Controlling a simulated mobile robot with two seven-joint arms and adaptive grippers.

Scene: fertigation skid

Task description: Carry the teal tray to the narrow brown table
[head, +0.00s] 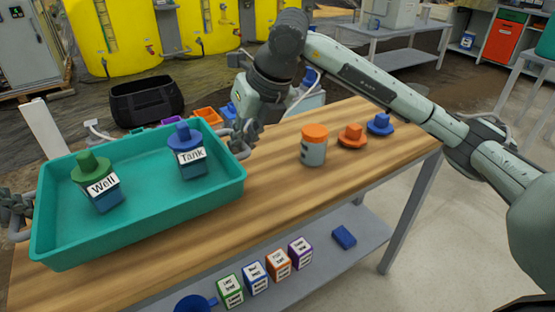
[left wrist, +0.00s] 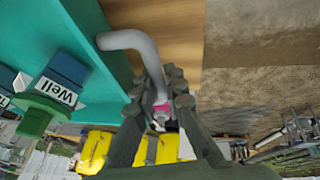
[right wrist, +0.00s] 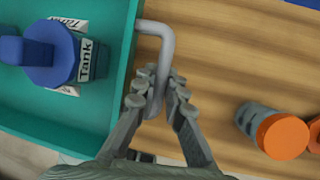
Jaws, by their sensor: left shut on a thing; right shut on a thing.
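The teal tray (head: 140,190) is at the left of the head view, over the wooden-topped bench (head: 270,190). I cannot tell whether it rests on the bench or hangs just above. It holds a green-capped "Well" bottle (head: 101,190) and a blue-capped "Tank" bottle (head: 188,155), both upright. My left gripper (head: 16,215) is shut on the tray's left grey handle (left wrist: 140,48). My right gripper (head: 243,138) is shut on the right handle (right wrist: 165,45). I cannot tell whether any table in view is the narrow brown one.
An orange-lidded jar (head: 314,150), an orange cap (head: 352,136) and a blue cap (head: 380,124) stand right of the tray. Several labelled blocks (head: 255,278) and a blue box (head: 344,237) are on the lower shelf. A black bin (head: 146,103) stands behind. Floor at right is clear.

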